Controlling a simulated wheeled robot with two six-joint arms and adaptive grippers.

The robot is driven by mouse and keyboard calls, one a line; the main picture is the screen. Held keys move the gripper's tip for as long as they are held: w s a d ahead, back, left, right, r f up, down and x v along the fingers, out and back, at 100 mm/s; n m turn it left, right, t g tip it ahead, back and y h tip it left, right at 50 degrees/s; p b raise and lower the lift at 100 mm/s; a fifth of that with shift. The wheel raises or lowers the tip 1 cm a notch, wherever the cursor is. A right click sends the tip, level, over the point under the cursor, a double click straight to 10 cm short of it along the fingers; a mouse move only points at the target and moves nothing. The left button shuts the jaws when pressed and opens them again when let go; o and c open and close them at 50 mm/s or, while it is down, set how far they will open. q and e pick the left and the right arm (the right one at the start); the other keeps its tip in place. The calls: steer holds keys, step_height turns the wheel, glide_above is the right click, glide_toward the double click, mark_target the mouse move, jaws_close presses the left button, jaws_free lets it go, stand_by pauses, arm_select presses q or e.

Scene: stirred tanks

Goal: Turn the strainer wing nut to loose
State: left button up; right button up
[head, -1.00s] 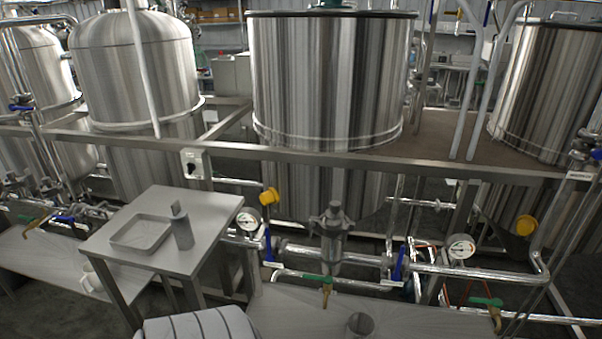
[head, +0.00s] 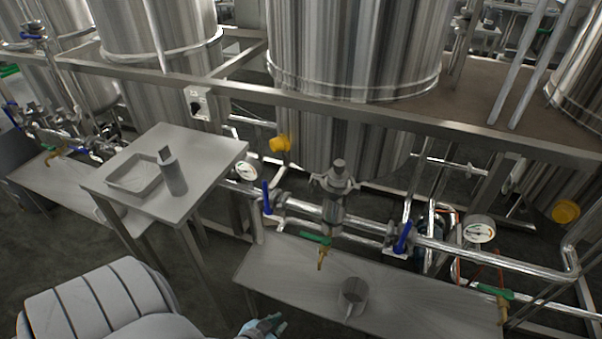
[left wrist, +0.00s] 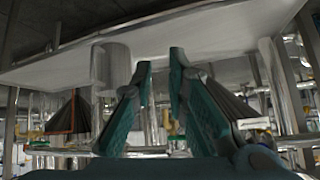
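The strainer (head: 334,205) is a grey metal body on the horizontal pipe below the central tank. Its top fitting (head: 337,170) has side lugs and a knob, where the wing nut appears to be; its exact setting is too small to tell. My left gripper (head: 268,326) shows at the bottom edge of the head view, in front of and well below the strainer, apart from it. In the left wrist view its teal fingers (left wrist: 161,62) are spread with nothing between them. My right gripper is in neither view.
A low bench (head: 400,312) with a metal mug (head: 352,296) stands below the strainer. Blue-handled valves (head: 403,237) and a gauge (head: 480,230) sit along the pipe.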

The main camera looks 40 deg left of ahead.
arm_select(q)
steer(key=w+a+r+t+y, duration=0.1)
steer(key=w+a+r+t, duration=0.25)
steer(key=w+r, duration=0.6)
steer(key=n+t+y, duration=0.4)
steer(key=t, duration=0.1)
glide_toward(312, 185)
steer(key=w+a+r+b, duration=0.2)
steer(key=w+a+b, duration=0.1)
steer(key=w, duration=0.4)
steer(key=shift+w+r+b, duration=0.2)
steer(key=shift+w+b, duration=0.15)
steer(key=shift+b, duration=0.05)
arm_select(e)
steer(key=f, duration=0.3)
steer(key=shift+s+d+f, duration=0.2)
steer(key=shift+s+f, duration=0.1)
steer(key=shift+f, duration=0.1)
arm_select(q)
jaws_close()
